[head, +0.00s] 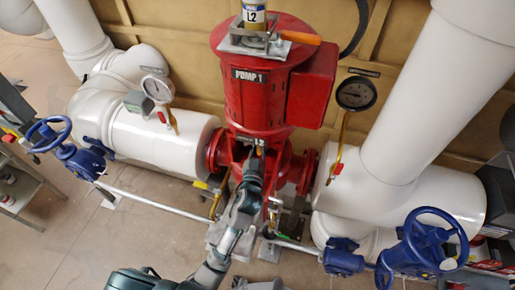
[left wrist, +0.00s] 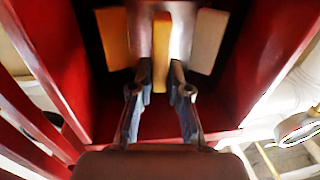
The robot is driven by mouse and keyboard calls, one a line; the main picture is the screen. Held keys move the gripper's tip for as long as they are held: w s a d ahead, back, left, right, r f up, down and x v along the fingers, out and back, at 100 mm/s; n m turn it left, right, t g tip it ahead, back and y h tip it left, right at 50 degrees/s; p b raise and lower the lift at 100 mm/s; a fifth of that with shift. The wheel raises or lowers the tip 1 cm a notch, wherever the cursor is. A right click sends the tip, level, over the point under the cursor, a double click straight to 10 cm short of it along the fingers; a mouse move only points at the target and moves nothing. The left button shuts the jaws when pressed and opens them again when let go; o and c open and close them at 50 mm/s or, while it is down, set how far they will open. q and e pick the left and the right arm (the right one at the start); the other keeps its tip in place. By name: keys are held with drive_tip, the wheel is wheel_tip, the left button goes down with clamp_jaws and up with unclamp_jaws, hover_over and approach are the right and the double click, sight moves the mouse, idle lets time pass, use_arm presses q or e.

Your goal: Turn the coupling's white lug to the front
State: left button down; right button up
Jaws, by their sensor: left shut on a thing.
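The coupling (left wrist: 180,18) is a shiny grey piece inside the red pump's housing opening, seen in the left wrist view. Three lugs show on it: an orange lug (left wrist: 113,38) at left, a yellow-orange lug (left wrist: 160,45) in the middle and the white lug (left wrist: 207,40) at right. My left gripper (left wrist: 160,78) is shut on the middle lug, with one finger on each side of it. In the head view my left gripper (head: 256,155) reaches into the front of the red pump (head: 255,95), and the coupling is hidden there. My right gripper is not in view.
Red housing walls (left wrist: 262,75) stand close on both sides of my left gripper. White pipes (head: 165,140) flank the pump, with blue handwheels (head: 435,240) at left and right. Gauges (head: 355,93) stand on both sides. Thin pipes and yellow-handled valves lie low around my arm.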

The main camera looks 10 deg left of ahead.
use_arm(q)
drive_tip(key=c, duration=1.1)
unclamp_jaws()
drive_tip(key=s, duration=0.4)
drive_tip(key=s+d, duration=0.1)
drive_tip(key=s, duration=0.7)
drive_tip(key=shift+d, duration=0.2)
